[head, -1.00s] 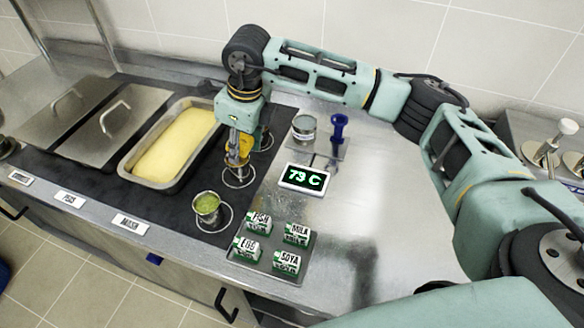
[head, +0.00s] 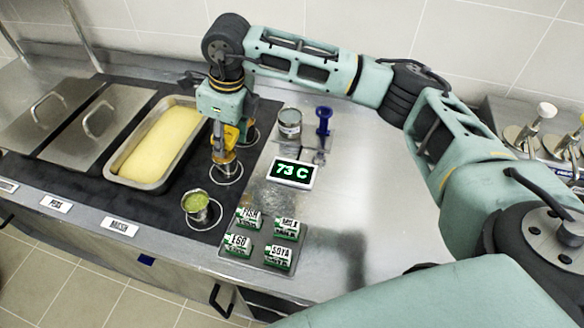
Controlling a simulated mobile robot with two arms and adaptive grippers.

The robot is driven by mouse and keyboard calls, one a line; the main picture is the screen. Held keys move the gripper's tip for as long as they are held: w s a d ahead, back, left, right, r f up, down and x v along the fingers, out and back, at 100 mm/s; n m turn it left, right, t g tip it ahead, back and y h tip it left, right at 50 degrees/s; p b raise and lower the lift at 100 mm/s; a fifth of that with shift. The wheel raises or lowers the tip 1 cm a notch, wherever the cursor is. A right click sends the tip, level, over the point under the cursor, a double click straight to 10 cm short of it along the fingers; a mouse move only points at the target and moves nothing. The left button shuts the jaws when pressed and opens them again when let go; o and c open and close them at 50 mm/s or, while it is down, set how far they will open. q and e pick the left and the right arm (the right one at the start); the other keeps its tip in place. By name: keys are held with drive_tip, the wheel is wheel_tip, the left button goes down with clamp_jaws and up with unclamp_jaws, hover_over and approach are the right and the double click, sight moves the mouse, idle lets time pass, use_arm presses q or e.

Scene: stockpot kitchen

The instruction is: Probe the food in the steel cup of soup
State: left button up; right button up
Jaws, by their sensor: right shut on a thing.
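A steel cup of green food (head: 196,203) stands at the front of the dark mat, on a pale ring mark. My right gripper (head: 224,152) points down behind this cup, over another ringed spot. It is shut on a yellow tool, probably the probe (head: 230,137). A display (head: 291,172) on the counter reads 73 C. My left gripper is not in view.
A steel pan of yellow food (head: 160,142) and lidded pans (head: 103,118) lie left. A small can (head: 290,123) and a blue-handled tool (head: 323,122) stand behind the display. A tray of labelled blocks (head: 262,252) lies in front. The counter to the right is clear.

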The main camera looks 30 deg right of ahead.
drive_tip(key=shift+r+p, duration=1.8)
drive_tip(key=shift+r, duration=2.15)
